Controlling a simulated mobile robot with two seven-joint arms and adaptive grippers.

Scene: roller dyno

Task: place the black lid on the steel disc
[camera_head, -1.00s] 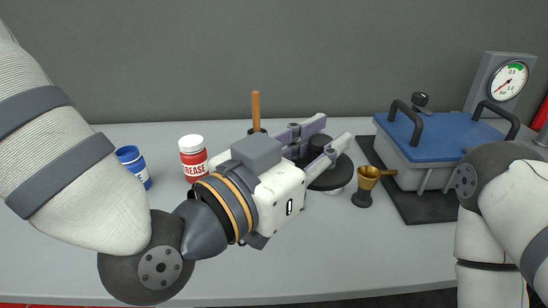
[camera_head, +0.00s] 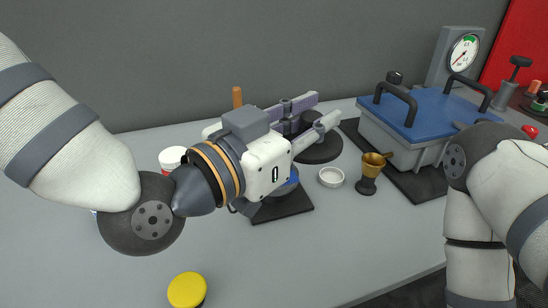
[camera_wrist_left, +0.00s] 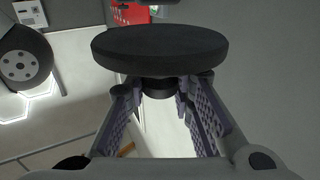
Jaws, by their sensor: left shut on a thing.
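My left gripper (camera_head: 305,122) is shut on the knob of the black lid (camera_head: 319,150), a flat round disc held out level in front of the fingers. In the left wrist view the lid (camera_wrist_left: 160,48) spans the top, with its knob between the two fingers. I cannot make out a steel disc clearly. A black square mat (camera_head: 286,207) with a grey and blue round thing on it is mostly hidden behind my left gripper. My right arm shows at the right, but its gripper is out of view.
A small white dish (camera_head: 331,177) and a brass cup (camera_head: 371,172) stand right of the mat. A blue-lidded box (camera_head: 425,115) with black handles and a gauge (camera_head: 462,50) are further right. A yellow-capped jar (camera_head: 187,290) is at the front. The front middle of the table is clear.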

